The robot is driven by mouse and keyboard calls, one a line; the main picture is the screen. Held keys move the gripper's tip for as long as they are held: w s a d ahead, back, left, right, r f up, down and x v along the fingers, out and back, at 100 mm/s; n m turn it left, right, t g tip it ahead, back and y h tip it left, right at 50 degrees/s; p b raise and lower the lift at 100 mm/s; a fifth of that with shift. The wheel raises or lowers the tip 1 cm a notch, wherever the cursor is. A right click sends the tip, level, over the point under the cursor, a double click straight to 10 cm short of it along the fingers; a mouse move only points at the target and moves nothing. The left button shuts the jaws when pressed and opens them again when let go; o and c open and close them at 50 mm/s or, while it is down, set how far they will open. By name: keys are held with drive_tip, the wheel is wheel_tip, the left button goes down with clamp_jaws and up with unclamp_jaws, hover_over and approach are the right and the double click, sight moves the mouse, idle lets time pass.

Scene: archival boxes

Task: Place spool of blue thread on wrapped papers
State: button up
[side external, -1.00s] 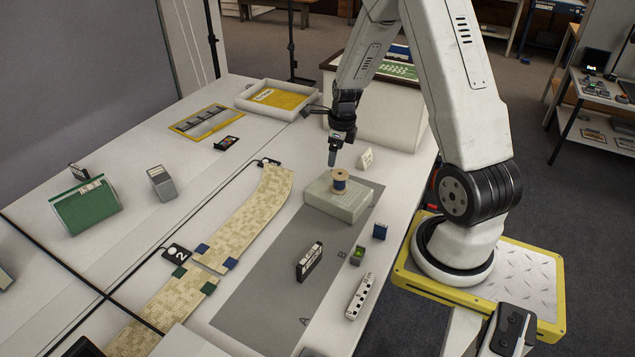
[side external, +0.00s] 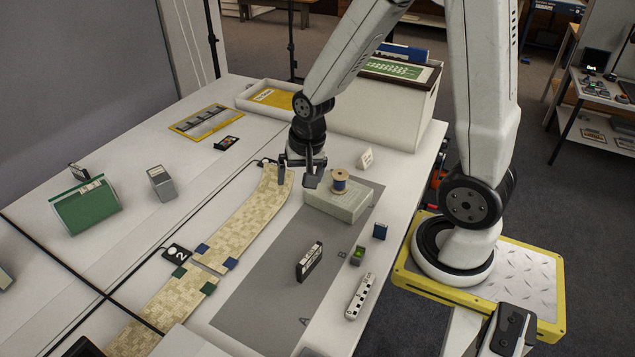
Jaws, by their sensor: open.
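The spool of blue thread (side external: 339,185) stands upright on top of a pale grey-white wrapped block (side external: 336,204), which looks like the wrapped papers. The block lies at the far end of the grey mat (side external: 262,284). My gripper (side external: 296,184) is open and empty. It hangs left of the spool and apart from it, over the far end of the patterned strip, with its fingers pointing down.
A small white card (side external: 366,159) stands behind the block. A black-and-white cassette-like item (side external: 310,262), a blue block (side external: 380,232), a green-topped block (side external: 357,256) and a white perforated bar (side external: 361,296) lie nearer. A large white box (side external: 385,112) stands behind. The mat's left part is clear.

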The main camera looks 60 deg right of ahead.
drive_tip(key=s+a+r+n, duration=0.1)
drive_tip(key=s+a+n, duration=0.3)
drive_tip(key=n, duration=0.5)
drive_tip(key=shift+a+n, duration=0.4)
drive_tip(key=shift+a, duration=0.7)
